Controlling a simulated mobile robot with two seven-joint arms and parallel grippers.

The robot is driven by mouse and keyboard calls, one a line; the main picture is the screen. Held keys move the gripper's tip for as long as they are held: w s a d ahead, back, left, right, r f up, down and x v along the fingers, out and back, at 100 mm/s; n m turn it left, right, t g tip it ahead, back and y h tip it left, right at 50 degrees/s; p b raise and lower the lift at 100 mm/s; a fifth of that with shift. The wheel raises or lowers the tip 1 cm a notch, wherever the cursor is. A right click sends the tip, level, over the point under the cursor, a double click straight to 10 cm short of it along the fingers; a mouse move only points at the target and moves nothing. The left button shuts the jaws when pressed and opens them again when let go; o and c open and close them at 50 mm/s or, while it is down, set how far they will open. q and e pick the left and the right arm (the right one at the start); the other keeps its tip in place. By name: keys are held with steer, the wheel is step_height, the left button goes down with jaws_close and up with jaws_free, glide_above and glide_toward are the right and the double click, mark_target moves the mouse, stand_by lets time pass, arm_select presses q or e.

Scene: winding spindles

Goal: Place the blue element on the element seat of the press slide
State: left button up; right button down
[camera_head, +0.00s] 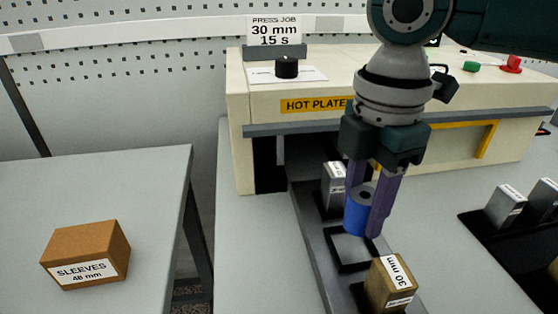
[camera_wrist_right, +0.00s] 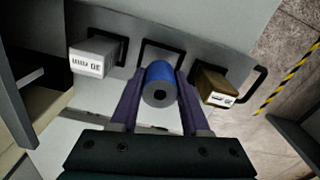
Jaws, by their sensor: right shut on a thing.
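The blue element (camera_head: 359,208) is a short blue cylinder with a grey, holed end. My right gripper (camera_head: 370,205) is shut on it, one finger on each side. In the right wrist view the blue element (camera_wrist_right: 160,83) sits between the fingers of the right gripper (camera_wrist_right: 160,100). The press slide (camera_head: 312,233) is a long grey rail running out from under the press. Its black square frame (camera_head: 349,251), likely the element seat, is empty just below the element. The element appears held above it; the exact gap is hard to tell. My left gripper is not in view.
A silver block (camera_head: 333,187) marked 30 mm and a brass block (camera_head: 389,284) marked 30 mm stand on the slide, either side of the empty frame. The cream press (camera_head: 400,90) stands behind. A sleeves box (camera_head: 85,254) is on the left table. More grey blocks (camera_head: 506,205) stand right.

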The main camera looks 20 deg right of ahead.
mark_target(358, 227)
steer(key=shift+f, duration=2.15)
steer(key=shift+f+b, duration=0.15)
steer(key=shift+b, duration=0.15)
steer(key=shift+c, duration=1.9)
jaws_free()
steer(key=shift+r, duration=0.25)
step_height(358, 227, up, 11)
steer(key=shift+f+p, duration=0.1)
steer(key=shift+p, duration=0.6)
steer(key=shift+r, duration=0.6)
